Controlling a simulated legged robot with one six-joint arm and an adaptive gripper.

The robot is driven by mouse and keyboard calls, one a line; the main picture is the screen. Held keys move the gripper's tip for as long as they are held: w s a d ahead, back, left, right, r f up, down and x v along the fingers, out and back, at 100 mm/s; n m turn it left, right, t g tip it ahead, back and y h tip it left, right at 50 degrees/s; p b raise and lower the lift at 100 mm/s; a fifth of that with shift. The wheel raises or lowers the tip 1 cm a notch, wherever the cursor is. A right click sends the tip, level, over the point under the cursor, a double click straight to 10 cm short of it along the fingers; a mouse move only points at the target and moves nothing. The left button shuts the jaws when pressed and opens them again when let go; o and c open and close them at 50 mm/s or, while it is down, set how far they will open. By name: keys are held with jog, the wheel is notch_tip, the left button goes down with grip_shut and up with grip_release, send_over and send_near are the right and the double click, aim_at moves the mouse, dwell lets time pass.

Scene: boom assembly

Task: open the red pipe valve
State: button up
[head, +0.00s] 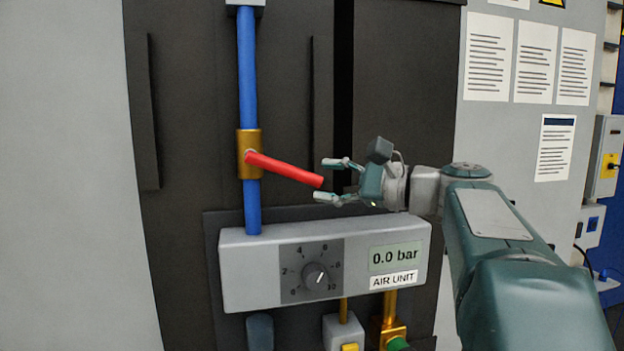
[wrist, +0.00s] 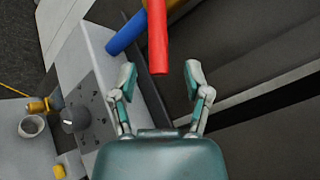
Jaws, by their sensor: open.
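The red valve handle (head: 285,169) sticks out from a brass valve body (head: 243,153) on a vertical blue pipe (head: 247,60). In the head view the handle points right and slightly down, crosswise to the pipe. My gripper (head: 325,180) is open and empty, just right of the handle's free end. In the wrist view the red handle (wrist: 157,40) comes down from the top, and its end lies between the open fingers of my gripper (wrist: 160,80). I see no contact between fingers and handle.
Below the handle is a grey air unit (head: 240,270) with a dial (head: 316,275) and a display (head: 396,256) reading 0.0 bar. Dark panels stand behind the pipe. A grey panel with paper sheets (head: 536,62) is at the right.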

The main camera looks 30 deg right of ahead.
aim_at(306, 180)
jog(key=w+a, duration=0.1)
jog(key=a, duration=0.2)
jog(key=shift+w+a, duration=0.15)
jog(key=shift+w, duration=0.25)
jog(key=shift+w+a, duration=0.15)
jog(key=shift+w, duration=0.1)
jog(key=shift+w+d, duration=0.1)
jog(key=shift+d, duration=1.1)
jog(key=shift+c, duration=1.2)
jog(key=c, duration=0.5)
jog(key=shift+a+r, duration=0.1)
jog(key=shift+a, duration=0.4)
grip_shut()
